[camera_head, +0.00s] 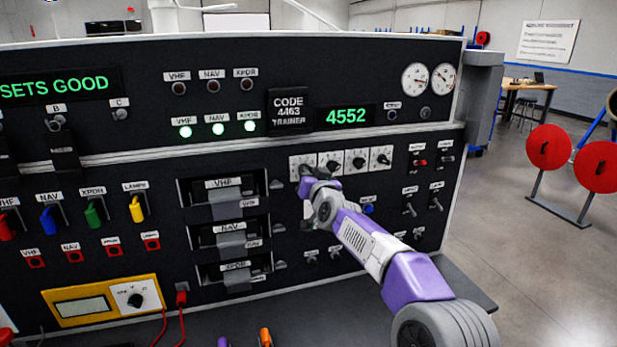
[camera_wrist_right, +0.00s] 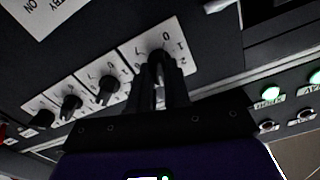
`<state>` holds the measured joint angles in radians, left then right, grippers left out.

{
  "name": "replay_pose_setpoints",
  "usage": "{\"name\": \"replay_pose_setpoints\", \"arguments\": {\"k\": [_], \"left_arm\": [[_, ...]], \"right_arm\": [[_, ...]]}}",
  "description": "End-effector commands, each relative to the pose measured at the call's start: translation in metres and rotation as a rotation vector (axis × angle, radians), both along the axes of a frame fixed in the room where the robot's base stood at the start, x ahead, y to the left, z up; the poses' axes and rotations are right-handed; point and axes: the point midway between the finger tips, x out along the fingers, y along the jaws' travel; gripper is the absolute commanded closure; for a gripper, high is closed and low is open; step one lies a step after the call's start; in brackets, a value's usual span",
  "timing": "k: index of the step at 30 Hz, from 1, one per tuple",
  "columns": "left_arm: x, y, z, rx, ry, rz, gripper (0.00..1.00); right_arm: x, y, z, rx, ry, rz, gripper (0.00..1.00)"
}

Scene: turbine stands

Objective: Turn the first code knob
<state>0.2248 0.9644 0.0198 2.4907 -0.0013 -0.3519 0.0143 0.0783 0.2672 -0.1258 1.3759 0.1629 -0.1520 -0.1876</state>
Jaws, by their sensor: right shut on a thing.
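A row of white-plated code knobs sits on the dark panel under a green display (camera_head: 346,117) reading 4552. The first code knob's plate (camera_head: 295,161) is at the left end of the row, its knob mostly hidden by my right gripper. In the wrist view the first code knob (camera_wrist_right: 159,57) is black on a numbered white plate. My right gripper (camera_head: 305,173) is at this knob; in the wrist view its fingers (camera_wrist_right: 162,72) are closed around it. The other code knobs (camera_head: 357,161) stand free to the right. My left gripper is not in view.
VHF, NAV and XPDR lamps (camera_head: 218,129) glow green. Slotted modules (camera_head: 231,197) lie left of my right arm, and toggle switches (camera_head: 411,207) lie to its right. Red discs (camera_head: 548,147) stand on the floor at right.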

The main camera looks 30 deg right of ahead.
Motion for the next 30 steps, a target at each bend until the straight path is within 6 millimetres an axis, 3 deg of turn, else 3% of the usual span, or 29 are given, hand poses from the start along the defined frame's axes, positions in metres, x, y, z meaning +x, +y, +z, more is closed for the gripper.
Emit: {"name": "replay_pose_setpoints", "arguments": {"k": [20,21,25,26,30], "left_arm": [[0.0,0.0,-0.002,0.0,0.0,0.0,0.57],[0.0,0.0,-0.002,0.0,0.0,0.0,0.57],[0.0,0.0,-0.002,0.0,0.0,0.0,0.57],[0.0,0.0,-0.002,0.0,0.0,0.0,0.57],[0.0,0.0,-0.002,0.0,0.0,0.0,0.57]], "right_arm": [[0.0001,-0.0001,-0.0009,0.066,-0.013,0.001,1.0],[0.0001,0.0,-0.0008,0.065,-0.014,0.001,0.82],[0.0001,0.0,-0.0007,0.065,-0.014,0.001,0.62],[0.0001,0.0,-0.0006,0.065,-0.014,0.001,0.57],[0.0001,-0.0002,-0.0006,0.064,-0.014,0.0,0.57]]}}
